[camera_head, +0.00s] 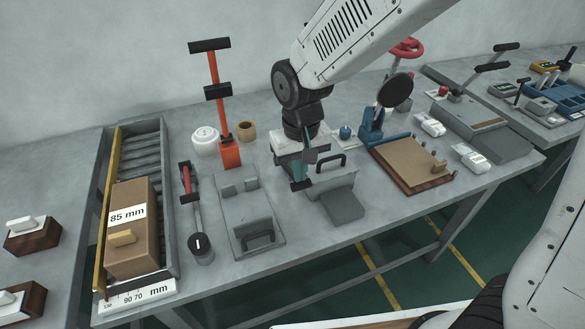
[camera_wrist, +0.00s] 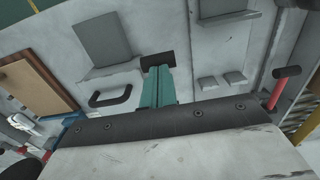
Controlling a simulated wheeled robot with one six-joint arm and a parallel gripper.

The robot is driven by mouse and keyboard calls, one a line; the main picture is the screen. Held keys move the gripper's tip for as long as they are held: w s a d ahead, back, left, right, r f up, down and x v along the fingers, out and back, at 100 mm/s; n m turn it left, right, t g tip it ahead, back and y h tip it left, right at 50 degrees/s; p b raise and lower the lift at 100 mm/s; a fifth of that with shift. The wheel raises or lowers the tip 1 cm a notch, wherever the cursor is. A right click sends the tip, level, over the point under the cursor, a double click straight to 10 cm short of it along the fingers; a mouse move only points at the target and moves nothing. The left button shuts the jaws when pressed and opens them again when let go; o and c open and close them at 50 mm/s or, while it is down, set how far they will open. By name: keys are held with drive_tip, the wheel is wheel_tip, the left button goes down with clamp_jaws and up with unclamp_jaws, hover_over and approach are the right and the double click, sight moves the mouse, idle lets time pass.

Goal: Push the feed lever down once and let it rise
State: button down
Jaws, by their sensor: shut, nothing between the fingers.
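My gripper (camera_head: 300,172) reaches down over the bench, its teal fingers shut together and empty. In the wrist view the closed fingers (camera_wrist: 158,88) end at a short black cylindrical grip (camera_wrist: 158,61), which looks like the feed lever's grip. In the head view this dark grip (camera_head: 302,185) shows just under the fingertips, beside a grey machine (camera_head: 343,205) with a black loop handle (camera_head: 330,164). The fingers overlap the grip's edge in the picture; I cannot tell whether they touch it. The lever's arm is hidden, so its height is unclear.
Left of my gripper stand a grey fixture (camera_head: 262,238), an orange upright lever (camera_head: 215,85) and a red-handled tool (camera_head: 188,180). A brown board (camera_head: 410,165) and a blue press (camera_head: 372,128) are close on the right. Clear bench runs along the front.

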drive_tip(key=shift+s+d+f, duration=0.1)
drive_tip(key=shift+s+f, duration=0.1)
drive_tip(key=shift+f, duration=1.7)
wheel_tip(320, 180, up, 11)
idle(0.4)
drive_tip(key=s+d+r+m, duration=0.1)
drive_tip(key=s+d+r, duration=0.1)
drive_tip(key=s+d, duration=0.4)
drive_tip(key=s+d+r+m+t, duration=0.1)
drive_tip(key=s+d+r, duration=0.2)
drive_tip(key=s+d, duration=0.3)
drive_tip(key=s+d+r+m, duration=0.1)
drive_tip(key=s+d+r, duration=0.1)
drive_tip(key=s+d, duration=0.4)
drive_tip(key=shift+s+d+r, duration=0.3)
drive_tip(key=shift+d+r, duration=0.05)
drive_tip(key=shift+d, duration=0.9)
